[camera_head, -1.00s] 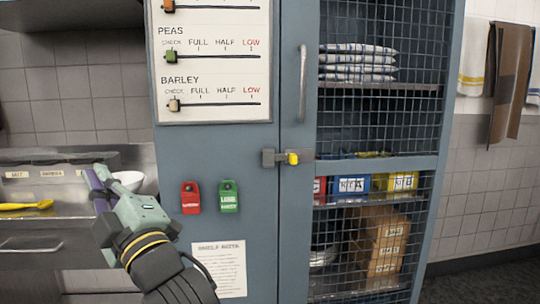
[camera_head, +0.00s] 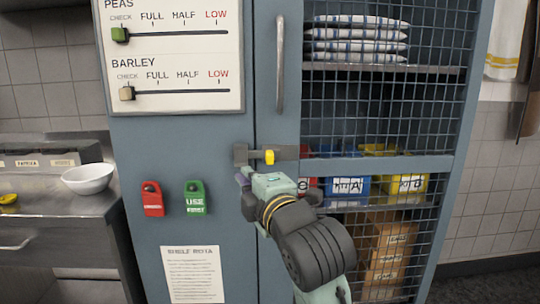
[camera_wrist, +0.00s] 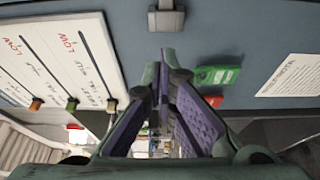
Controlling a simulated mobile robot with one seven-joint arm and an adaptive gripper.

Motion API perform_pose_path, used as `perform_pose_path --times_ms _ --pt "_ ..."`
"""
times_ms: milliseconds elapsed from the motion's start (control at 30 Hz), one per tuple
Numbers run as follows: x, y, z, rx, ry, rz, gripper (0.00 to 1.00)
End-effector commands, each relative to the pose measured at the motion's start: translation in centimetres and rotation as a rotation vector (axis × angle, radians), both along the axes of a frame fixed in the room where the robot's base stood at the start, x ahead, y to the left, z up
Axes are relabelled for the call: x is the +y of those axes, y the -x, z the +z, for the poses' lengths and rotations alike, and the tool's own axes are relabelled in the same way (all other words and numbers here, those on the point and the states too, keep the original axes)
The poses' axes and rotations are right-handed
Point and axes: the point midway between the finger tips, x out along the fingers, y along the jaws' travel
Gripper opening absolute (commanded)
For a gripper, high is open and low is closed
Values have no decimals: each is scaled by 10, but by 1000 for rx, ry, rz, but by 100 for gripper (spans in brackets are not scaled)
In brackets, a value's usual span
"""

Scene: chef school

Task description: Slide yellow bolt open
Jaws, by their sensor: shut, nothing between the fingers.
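The yellow bolt knob (camera_head: 269,157) sits on a grey bolt bar (camera_head: 290,152) that lies across the seam between the cabinet's solid panel and its mesh door. My gripper (camera_head: 243,177) is just below the bolt and looks shut and empty, partly hidden behind my own wrist. In the wrist view my gripper (camera_wrist: 160,60) shows its purple-padded fingers meeting at the tips. A grey fitting of the bolt (camera_wrist: 166,17) is at the top of that view, apart from the fingertips. The yellow knob cannot be made out there.
A vertical door handle (camera_head: 280,65) is above the bolt. A red tag (camera_head: 153,199) and a green tag (camera_head: 195,198) hang left of my gripper. A slider board (camera_head: 170,60) is upper left. A white bowl (camera_head: 88,179) stands on the left counter.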

Motion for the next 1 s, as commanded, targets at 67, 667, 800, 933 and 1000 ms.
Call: perform_pose_path --times_ms 67,667,800,933,1000 --pt "-5 0 -1 5 12 -8 0" --pt "0 -16 -1 10 16 -9 0" --pt "9 -42 0 13 16 -8 0" --pt "19 -69 0 12 17 -9 0" --pt "24 -83 1 11 17 -8 0"
